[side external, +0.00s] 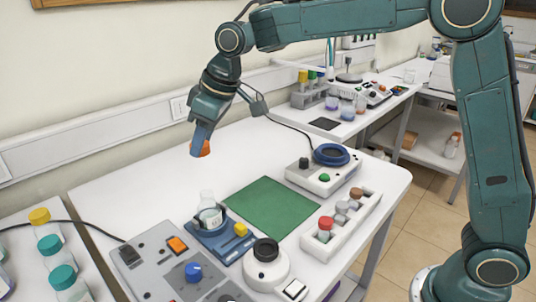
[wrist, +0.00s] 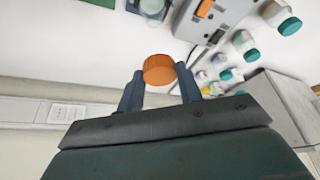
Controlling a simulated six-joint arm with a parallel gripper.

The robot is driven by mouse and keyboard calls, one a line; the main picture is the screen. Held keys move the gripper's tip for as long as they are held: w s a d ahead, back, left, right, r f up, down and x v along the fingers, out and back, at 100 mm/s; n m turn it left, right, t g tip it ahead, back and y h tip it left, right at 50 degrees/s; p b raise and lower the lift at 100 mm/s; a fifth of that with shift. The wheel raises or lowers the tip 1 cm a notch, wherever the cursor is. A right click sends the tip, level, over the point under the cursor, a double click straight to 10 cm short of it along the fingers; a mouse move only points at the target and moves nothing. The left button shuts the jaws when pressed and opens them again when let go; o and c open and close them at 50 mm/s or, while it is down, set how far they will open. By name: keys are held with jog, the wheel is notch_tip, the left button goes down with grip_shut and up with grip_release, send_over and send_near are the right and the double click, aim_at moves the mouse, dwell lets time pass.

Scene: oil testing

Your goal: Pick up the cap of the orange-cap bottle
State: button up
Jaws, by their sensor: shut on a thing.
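My gripper (side external: 199,143) is shut on an orange cap (side external: 205,149) and holds it in the air above the back left of the white table. In the wrist view the orange cap (wrist: 158,70) sits between the two blue fingertips of my gripper (wrist: 160,80). A clear open-necked bottle (side external: 209,210) stands in a blue holder on the table, below and apart from the gripper. No cap shows on its neck. I cannot tell for certain that it is the orange cap's bottle.
A green mat (side external: 270,208) lies mid-table. A white rack (side external: 341,222) of small capped vials stands to its right, and a blue-ringed device (side external: 328,165) behind. A grey control panel (side external: 170,265) is in front. Several capped bottles (side external: 62,278) stand at the left. The back left of the table is clear.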

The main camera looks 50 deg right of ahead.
aim_at(208, 143)
notch_tip(208, 143, up, 8)
jog(key=shift+r, duration=0.1)
dwell(0.4)
dwell(0.5)
jog(key=shift+s+d+f, duration=0.15)
jog(key=shift+d+f, duration=0.1)
jog(key=shift+d, duration=0.2)
jog(key=s+d+f, duration=0.8)
jog(key=s+d, duration=0.1)
jog(key=d, duration=0.2)
jog(key=shift+d+f, duration=0.15)
jog(key=shift+s, duration=0.1)
notch_tip(208, 143, down, 16)
jog(key=shift+r, duration=0.15)
